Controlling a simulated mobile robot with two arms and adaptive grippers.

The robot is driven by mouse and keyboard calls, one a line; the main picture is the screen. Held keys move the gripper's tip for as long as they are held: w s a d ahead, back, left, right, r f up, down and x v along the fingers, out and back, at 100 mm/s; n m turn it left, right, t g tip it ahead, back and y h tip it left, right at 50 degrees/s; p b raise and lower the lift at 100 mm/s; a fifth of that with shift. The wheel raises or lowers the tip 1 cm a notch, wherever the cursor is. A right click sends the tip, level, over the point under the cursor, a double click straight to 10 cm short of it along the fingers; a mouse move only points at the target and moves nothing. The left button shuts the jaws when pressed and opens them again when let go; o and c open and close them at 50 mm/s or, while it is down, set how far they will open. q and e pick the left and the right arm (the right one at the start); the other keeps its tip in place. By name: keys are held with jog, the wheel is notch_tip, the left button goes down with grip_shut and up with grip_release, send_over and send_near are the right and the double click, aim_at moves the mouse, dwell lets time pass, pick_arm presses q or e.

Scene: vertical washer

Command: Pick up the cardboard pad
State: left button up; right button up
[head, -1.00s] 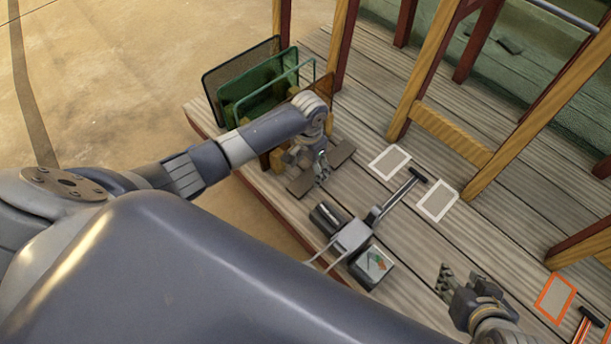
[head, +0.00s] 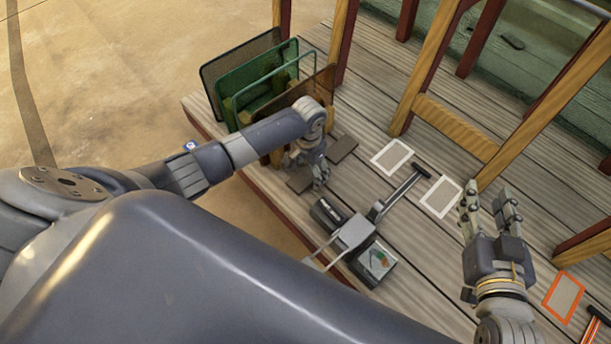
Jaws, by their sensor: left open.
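I cannot tell for sure which thing is the cardboard pad. A brown flat piece (head: 343,148) lies on the wooden deck just right of my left gripper, and another brown flat piece (head: 299,181) lies just left of it. My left gripper (head: 320,184) is open, pointing down low over the deck between these pieces. Its wrist hides part of the area, and contact is not clear. A brown upright panel (head: 321,83) stands in the rack behind that arm. My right gripper (head: 489,203) is open and empty at the right, with its fingers spread.
Dark and green panels (head: 228,72) stand in the rack at the deck's left end. A grey tool with a black handle (head: 352,233) lies in the middle. White-framed pads (head: 391,157) and an orange-framed pad (head: 563,297) lie on the deck. Wooden posts (head: 430,62) rise behind.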

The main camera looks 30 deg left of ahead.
pick_arm(q)
jog(key=shift+f, duration=0.1)
jog(key=c, duration=0.8)
jog(key=shift+c, duration=0.2)
